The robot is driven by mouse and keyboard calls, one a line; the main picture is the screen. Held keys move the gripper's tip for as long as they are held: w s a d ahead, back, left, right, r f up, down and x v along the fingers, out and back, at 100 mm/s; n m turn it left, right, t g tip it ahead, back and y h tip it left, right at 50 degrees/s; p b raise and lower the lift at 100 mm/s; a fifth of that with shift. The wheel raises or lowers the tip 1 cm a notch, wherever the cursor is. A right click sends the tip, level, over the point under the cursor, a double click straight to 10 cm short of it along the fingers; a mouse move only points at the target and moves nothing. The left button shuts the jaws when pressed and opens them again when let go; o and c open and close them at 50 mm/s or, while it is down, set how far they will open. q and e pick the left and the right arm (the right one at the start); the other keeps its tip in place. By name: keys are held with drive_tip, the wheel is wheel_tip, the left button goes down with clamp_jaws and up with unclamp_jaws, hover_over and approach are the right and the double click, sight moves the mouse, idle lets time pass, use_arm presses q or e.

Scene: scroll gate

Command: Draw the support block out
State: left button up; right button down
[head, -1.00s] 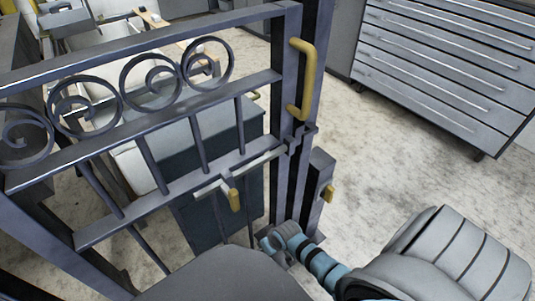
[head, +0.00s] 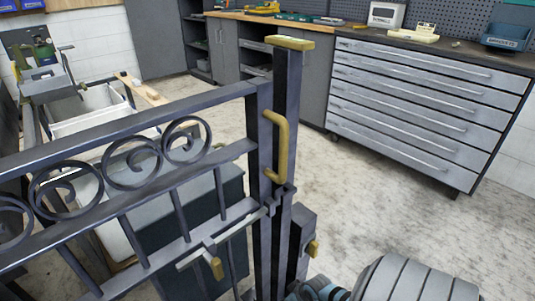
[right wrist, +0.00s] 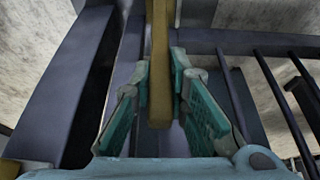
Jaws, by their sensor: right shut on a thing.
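The grey gate (head: 190,185) with scrollwork stands at the left of the head view, beside an upright post (head: 285,130) with a brass cap. A brass pull handle (head: 281,148) is on the gate's end, and a latch bar with a brass knob (head: 217,268) is below it. A short grey block (head: 300,232) with a brass knob stands against the post. I cannot tell which part is the support block. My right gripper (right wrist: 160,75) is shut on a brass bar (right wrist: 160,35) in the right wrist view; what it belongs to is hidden. My left gripper is not in view.
A grey drawer cabinet (head: 425,110) stands at the back right, with a workbench (head: 230,17) along the back wall. A dark box-like cabinet (head: 165,230) is behind the gate. The floor (head: 375,215) right of the post is clear.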

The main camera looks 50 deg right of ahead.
drive_tip(key=shift+s+d, duration=0.7)
drive_tip(key=shift+d, duration=0.1)
drive_tip(key=c, duration=1.6)
unclamp_jaws()
drive_tip(key=shift+s+d, duration=0.1)
drive_tip(key=shift+o, duration=0.2)
drive_tip(key=v, duration=1.1)
drive_tip(key=shift+r, duration=0.4)
drive_tip(key=shift+s, duration=0.1)
